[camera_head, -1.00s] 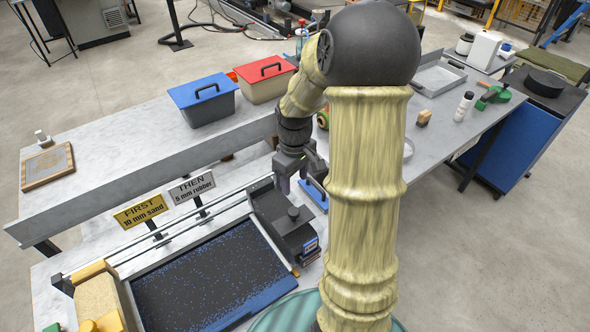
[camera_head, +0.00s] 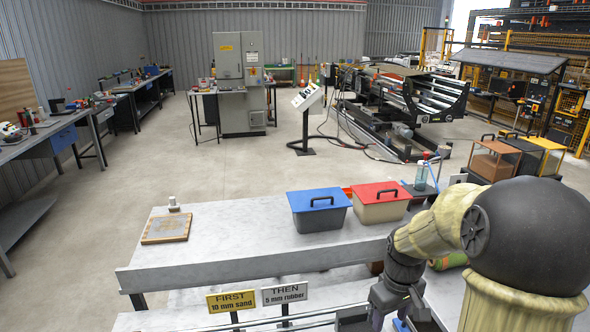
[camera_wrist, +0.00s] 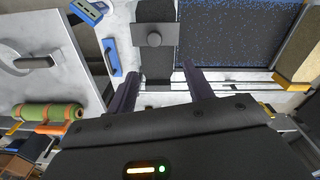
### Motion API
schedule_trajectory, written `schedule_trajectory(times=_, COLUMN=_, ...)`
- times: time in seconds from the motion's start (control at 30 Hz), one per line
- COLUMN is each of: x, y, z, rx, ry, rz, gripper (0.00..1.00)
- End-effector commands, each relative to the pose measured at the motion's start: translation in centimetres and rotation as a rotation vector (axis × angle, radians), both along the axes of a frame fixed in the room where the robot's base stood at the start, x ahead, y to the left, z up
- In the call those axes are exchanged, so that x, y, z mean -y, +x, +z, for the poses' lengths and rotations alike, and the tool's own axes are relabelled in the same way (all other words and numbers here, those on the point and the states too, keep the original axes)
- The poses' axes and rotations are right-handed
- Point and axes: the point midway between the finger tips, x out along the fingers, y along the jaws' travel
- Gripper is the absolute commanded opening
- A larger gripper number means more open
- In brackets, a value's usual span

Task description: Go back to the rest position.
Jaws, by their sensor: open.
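My gripper (camera_wrist: 157,85) is open in the wrist view, its two dark fingers apart with nothing between them. Beyond the fingers lies a black block with a round knob (camera_wrist: 154,40). In the head view my gripper (camera_head: 402,318) hangs at the bottom right above the lower bench, partly cut off by the frame edge. It is right of the sign "THEN 5 mm rubber" (camera_head: 285,294) and the sign "FIRST 10 mm sand" (camera_head: 231,301). A blue-speckled black tray (camera_wrist: 228,32) shows in the wrist view.
A blue-lidded bin (camera_head: 319,211) and a red-lidded bin (camera_head: 380,203) stand on the raised bench shelf (camera_head: 230,245). A framed board (camera_head: 166,229) lies at its left. A green roll (camera_wrist: 48,112) lies left in the wrist view.

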Motion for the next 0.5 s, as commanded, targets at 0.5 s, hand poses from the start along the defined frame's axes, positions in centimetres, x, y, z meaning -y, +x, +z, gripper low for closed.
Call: schedule_trajectory(times=0.5, x=-8.9, y=-8.6, z=-0.7, rx=0.199, ry=0.054, rz=-0.328, gripper=0.52)
